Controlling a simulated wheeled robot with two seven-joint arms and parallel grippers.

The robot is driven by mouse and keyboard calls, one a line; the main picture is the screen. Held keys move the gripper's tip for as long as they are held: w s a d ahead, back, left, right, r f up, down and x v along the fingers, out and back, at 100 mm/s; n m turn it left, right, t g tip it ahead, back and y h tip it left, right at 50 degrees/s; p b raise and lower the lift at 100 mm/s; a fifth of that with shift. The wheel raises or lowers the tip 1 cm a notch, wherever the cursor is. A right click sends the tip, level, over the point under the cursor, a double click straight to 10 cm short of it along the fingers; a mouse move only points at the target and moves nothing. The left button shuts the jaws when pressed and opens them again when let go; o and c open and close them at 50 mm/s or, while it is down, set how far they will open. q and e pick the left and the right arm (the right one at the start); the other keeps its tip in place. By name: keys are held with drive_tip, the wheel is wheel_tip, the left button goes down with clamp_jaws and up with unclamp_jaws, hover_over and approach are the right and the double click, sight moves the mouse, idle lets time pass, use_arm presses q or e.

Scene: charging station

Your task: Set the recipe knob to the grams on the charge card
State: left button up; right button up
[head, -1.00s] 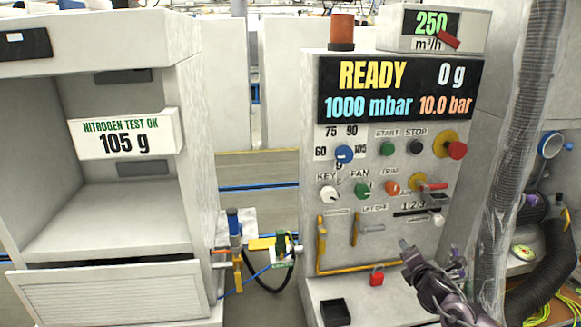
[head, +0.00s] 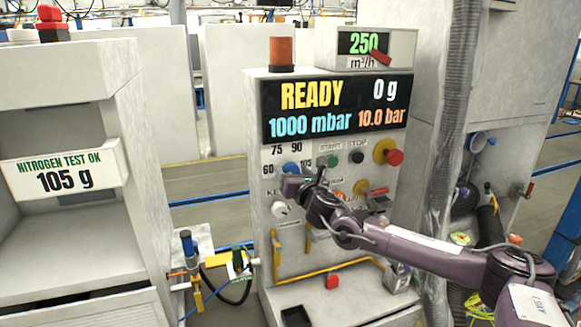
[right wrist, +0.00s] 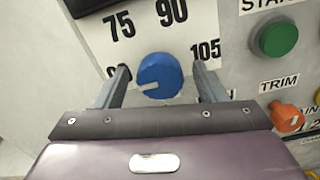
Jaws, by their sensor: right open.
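The charge card (head: 65,183) at the left of the head view reads "NITROGEN TEST OK 105 g". The blue recipe knob (head: 291,168) sits on the control panel, partly hidden by my right gripper (head: 305,178). In the right wrist view the knob (right wrist: 159,76) shows between the open fingers of my right gripper (right wrist: 162,82), one finger on each side; contact cannot be told. The knob's white mark points left and slightly down, toward the 60, which a finger partly covers. The labels 75, 90 and 105 show around it. My left gripper is not in view.
The panel display (head: 335,107) reads READY, 0 g, 1000 mbar and 10.0 bar. A green button (right wrist: 277,37) and the orange TRIM knob (right wrist: 287,117) lie right of the recipe knob. A white key knob (head: 281,210) is below it. A grey hose (head: 455,110) hangs right of the panel.

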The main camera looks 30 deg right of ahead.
drive_tip(key=shift+w+d, duration=0.15)
drive_tip(key=shift+w, duration=0.45)
drive_tip(key=c, duration=1)
